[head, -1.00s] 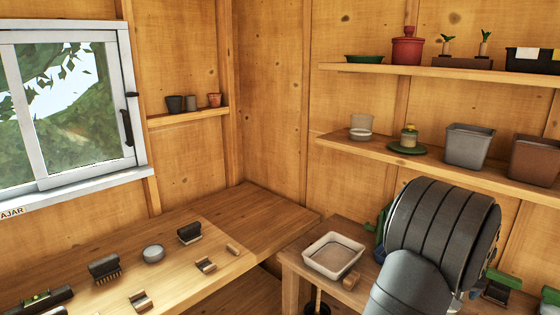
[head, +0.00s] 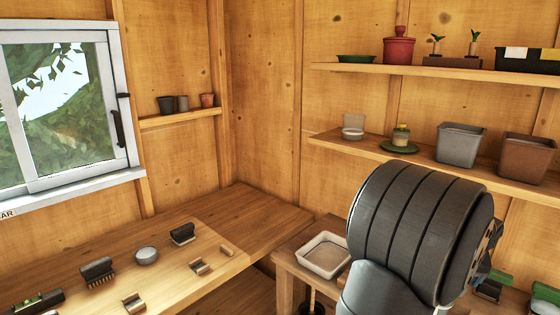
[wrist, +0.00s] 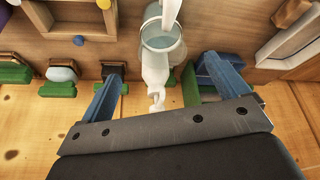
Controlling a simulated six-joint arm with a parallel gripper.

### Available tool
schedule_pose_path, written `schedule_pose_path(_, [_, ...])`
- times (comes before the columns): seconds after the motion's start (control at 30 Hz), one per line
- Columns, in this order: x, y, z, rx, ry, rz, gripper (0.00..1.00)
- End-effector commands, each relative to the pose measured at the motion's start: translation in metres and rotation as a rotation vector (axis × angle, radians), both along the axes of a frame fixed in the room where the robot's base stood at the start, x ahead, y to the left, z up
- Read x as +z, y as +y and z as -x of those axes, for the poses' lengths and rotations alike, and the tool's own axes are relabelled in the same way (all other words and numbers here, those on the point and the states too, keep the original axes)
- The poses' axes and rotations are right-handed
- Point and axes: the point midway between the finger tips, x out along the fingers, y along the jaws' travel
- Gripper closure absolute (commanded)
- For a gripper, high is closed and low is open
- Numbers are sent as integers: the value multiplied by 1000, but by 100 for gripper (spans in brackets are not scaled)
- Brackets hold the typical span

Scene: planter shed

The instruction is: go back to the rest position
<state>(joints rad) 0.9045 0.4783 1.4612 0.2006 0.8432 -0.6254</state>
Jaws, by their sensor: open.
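My gripper (wrist: 160,75) is open in the wrist view, with its two blue fingers spread apart. A clear round vessel (wrist: 163,45) and a white part below it show in the gap between the fingers. They appear to lie beyond the fingers, and I see no finger closed on them. In the head view my own dark, ribbed arm link fills the lower right and hides my fingers.
A pale square tray (head: 324,256) stands on the bench just left of my arm. Shelves behind hold a grey pot (head: 460,145), a brown pot (head: 528,155) and a red jar (head: 399,46). The left bench (head: 215,280) carries brushes and small blocks. Green items sit right of my arm.

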Motion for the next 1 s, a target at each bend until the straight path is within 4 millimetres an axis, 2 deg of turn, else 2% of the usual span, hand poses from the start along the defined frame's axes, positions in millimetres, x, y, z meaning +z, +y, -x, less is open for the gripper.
schedule_pose_path(0.1, [-26, -5, -9, 1, 4, -5, 8])
schedule_pose_path(0.63, [-118, -23, -42, 0, 3, -1, 8])
schedule_pose_path(0.7, [-97, -24, -42, 1, -4, 6, 8])
schedule_pose_path(0.83, [-71, -24, -42, 0, -3, 4, 8])
schedule_pose_path(1.0, [-53, -31, -12, -4, -1, 2, 8])
